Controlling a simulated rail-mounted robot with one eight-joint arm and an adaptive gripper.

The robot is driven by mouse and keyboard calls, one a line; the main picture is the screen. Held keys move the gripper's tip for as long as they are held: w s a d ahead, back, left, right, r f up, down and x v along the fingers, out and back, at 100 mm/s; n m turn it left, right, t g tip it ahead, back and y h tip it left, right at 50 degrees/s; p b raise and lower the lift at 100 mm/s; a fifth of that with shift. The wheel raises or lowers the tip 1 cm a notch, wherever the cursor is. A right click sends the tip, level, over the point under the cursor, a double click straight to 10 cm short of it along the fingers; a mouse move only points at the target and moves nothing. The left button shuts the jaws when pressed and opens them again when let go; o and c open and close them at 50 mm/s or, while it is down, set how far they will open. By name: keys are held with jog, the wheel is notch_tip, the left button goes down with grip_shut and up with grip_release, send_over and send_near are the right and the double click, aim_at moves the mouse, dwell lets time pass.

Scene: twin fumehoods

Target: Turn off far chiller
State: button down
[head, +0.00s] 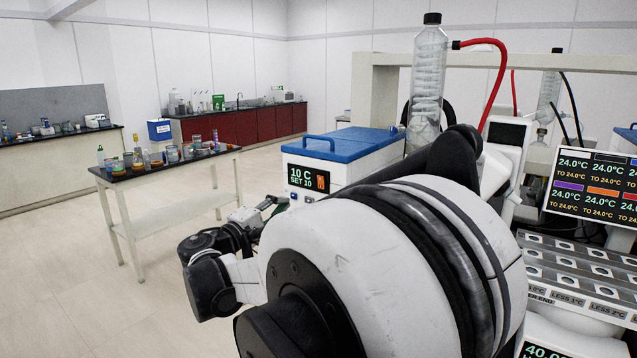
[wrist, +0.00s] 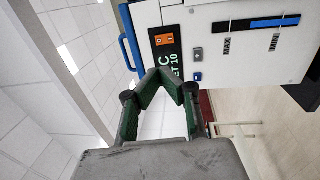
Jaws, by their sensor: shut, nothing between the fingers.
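A chiller (head: 343,150) with a white body and blue lid stands at mid-distance in the head view. Its dark front display (head: 300,178) reads "10 C SET 10", with an orange switch (head: 321,182) on its right side. In the wrist view the chiller front (wrist: 225,60) appears turned sideways, with the orange switch (wrist: 164,39) lit above the fingers. My gripper (wrist: 171,80) is shut and empty, its fingertips in front of the display and overlapping its lower part in the picture, apparently short of the panel. In the head view my gripper (head: 279,203) is small, just left of the chiller front.
A white-legged table (head: 165,165) with jars and bottles stands to the left, with open floor around it. A glass coil condenser (head: 428,85) with a red hose rises to the right of the chiller. A temperature screen (head: 594,188) and sample block (head: 575,270) are at the right.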

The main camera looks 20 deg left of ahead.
jog(key=p+x, duration=0.2)
jog(key=x, duration=1.2)
jog(key=shift+p, duration=0.3)
jog(key=b, duration=0.3)
send_near(320, 179)
jog(key=s+a+r, duration=0.2)
jog(key=s+r, duration=0.1)
jog(key=s, duration=0.3)
jog(key=shift+f, duration=0.2)
dwell(0.3)
